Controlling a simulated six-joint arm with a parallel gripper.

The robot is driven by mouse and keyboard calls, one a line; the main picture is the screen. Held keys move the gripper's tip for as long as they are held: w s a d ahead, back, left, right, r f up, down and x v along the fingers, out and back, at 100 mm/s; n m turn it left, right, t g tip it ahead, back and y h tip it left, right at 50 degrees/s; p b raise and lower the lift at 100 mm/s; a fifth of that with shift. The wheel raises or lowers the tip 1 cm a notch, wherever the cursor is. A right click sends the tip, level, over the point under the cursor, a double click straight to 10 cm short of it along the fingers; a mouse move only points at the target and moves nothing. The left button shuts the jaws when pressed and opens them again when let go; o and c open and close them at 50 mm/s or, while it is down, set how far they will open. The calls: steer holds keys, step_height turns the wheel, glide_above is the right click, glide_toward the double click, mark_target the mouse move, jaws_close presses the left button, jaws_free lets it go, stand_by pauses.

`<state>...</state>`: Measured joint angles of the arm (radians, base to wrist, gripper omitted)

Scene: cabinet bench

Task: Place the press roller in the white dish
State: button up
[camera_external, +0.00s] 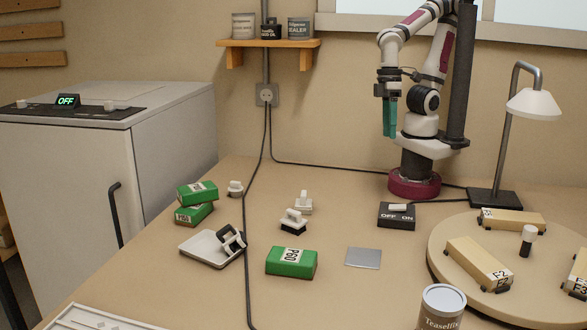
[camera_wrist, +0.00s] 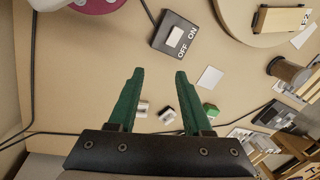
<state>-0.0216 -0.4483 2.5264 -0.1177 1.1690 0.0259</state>
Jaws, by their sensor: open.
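The white dish (camera_external: 199,250) lies on the bench at centre left in the external view. A black-handled piece (camera_external: 231,239) with some white on it rests tilted at the dish's right side. Two small white-handled pieces stand to its right, one with a black base (camera_external: 293,222) and one with a pale base (camera_external: 303,203). Another white-handled piece (camera_external: 235,188) stands farther back. I cannot tell for sure which is the press roller. My gripper (camera_external: 389,133) is open and empty, pointing down high above the bench at the back. Its green fingers also show in the wrist view (camera_wrist: 159,73).
A metal plate (camera_external: 363,258), a switch box (camera_external: 397,215) and a round turntable (camera_external: 445,270) with blocks lie right. A tin (camera_external: 441,309) stands in front; a lamp (camera_external: 533,104) is behind. A cable crosses the bench.

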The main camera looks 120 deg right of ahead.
steer(key=shift+o, duration=0.4)
steer(key=shift+m+g, duration=0.3)
steer(key=shift+g, duration=0.2)
steer(key=s, duration=0.4)
steer(key=shift+s+d+r, duration=0.25)
steer(key=shift+d+r, duration=0.05)
steer(key=shift+d, duration=0.1)
